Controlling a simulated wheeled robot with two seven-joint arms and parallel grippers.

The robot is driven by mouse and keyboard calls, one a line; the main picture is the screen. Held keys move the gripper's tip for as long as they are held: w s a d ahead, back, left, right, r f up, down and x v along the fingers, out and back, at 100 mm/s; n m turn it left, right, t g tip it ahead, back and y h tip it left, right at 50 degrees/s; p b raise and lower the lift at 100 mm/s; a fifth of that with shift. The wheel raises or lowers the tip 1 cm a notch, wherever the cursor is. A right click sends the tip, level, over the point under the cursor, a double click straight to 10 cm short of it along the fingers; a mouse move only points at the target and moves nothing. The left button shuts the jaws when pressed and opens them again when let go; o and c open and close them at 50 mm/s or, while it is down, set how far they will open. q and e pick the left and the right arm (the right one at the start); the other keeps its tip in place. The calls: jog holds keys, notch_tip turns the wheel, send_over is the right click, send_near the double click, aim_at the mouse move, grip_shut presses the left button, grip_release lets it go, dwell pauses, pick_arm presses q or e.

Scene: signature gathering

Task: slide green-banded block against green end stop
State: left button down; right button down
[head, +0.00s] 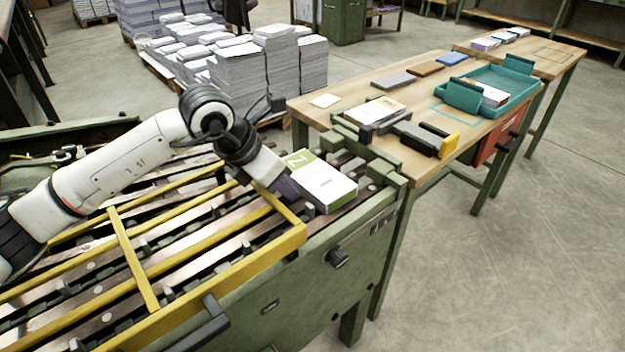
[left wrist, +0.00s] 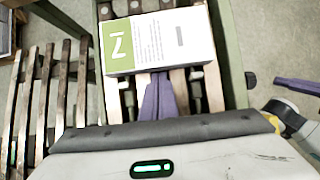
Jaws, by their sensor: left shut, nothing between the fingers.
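The green-banded block (head: 326,184) is a white, book-like stack with a green band marked "Z". It lies flat at the far right end of the slatted bed, near the green end stop (head: 382,168). My left gripper (head: 289,188) is shut and empty, low behind the block's left side. Its purple fingertips (left wrist: 158,80) reach the block's near edge, touching or nearly so.
Yellow rails (head: 130,255) frame the slatted bed around my left arm. Beyond the end stop, a wooden table (head: 345,88) holds books, a black-and-yellow tool and a teal tray (head: 520,86). Paper stacks (head: 255,75) stand behind. The floor at right is clear.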

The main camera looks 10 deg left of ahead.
aim_at(304, 179)
pick_arm(q)
jog(key=shift+w+d+b, duration=0.15)
jog(key=shift+w+d, duration=0.75)
jog(key=shift+w, duration=0.25)
jog(key=shift+w+d+b, duration=0.15)
jog(key=shift+w+d, duration=0.7)
jog(key=shift+w, duration=0.3)
jog(key=shift+s+a, duration=0.1)
jog(key=shift+s+a, duration=0.35)
jog(key=shift+s, duration=0.15)
jog(key=shift+r, duration=0.1)
jog(key=shift+r+p, duration=2.2)
jog(key=shift+r, duration=1.25)
